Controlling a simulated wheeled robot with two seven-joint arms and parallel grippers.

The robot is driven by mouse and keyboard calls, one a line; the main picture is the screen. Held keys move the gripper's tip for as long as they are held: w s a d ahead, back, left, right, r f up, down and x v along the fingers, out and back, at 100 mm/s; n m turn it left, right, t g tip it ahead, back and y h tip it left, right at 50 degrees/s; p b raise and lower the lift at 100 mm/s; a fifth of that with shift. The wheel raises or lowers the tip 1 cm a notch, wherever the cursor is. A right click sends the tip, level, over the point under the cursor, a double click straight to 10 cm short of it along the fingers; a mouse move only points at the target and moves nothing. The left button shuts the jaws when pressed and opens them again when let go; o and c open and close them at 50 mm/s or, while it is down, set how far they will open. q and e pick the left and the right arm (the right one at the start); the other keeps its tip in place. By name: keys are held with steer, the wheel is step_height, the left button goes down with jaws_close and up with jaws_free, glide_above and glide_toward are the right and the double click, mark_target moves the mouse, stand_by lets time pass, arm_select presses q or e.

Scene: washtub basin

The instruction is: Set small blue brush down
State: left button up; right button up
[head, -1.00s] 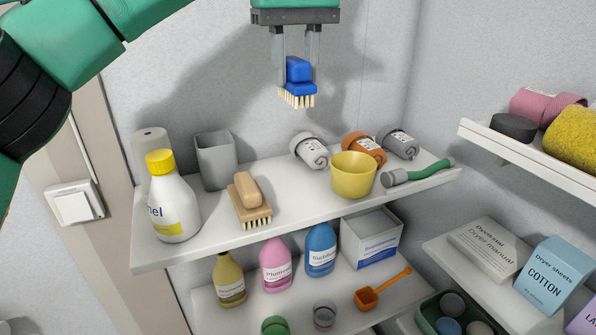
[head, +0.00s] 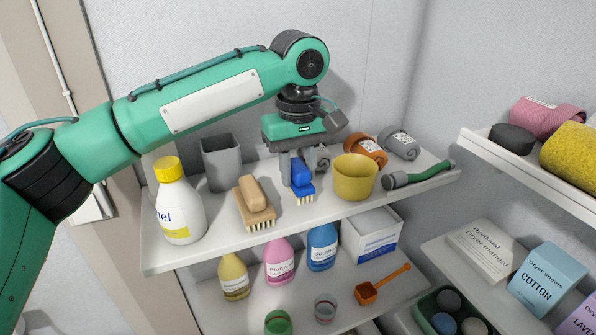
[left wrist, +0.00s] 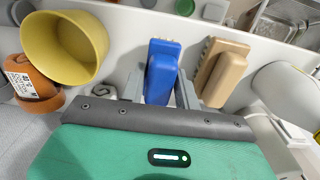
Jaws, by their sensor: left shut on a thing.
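The small blue brush (head: 301,178) with pale bristles is in my left gripper (head: 297,180), just at the top shelf (head: 330,205) between the wooden brush (head: 253,203) and the yellow bowl (head: 355,178). The gripper points down and is shut on the brush. Its bristles face down at the shelf surface; I cannot tell for sure whether they touch it. In the left wrist view the blue brush (left wrist: 162,72) sits between the two fingers, with the wooden brush (left wrist: 221,72) to its right and the yellow bowl (left wrist: 64,48) to its left. My right gripper is not in view.
A white bottle with yellow cap (head: 178,205) and a grey cup (head: 221,162) stand at the shelf's left. Rolled cloths (head: 366,149) lie behind the bowl. A green-handled brush (head: 420,174) lies at right. Bottles (head: 279,262) and a box (head: 370,238) are on the shelf below.

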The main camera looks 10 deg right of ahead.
mark_target(298, 165)
arm_select(q)
steer(key=shift+f, duration=0.6)
steer(key=shift+a+f, duration=0.1)
steer(key=shift+f, duration=0.3)
steer(key=o, duration=1)
steer(key=shift+f, duration=0.1)
steer(key=shift+r, duration=0.25)
step_height(298, 165, up, 11)
steer(key=b, duration=0.4)
steer(key=shift+f+b, duration=0.15)
steer(key=shift+b, duration=0.2)
steer(key=shift+r, duration=0.55)
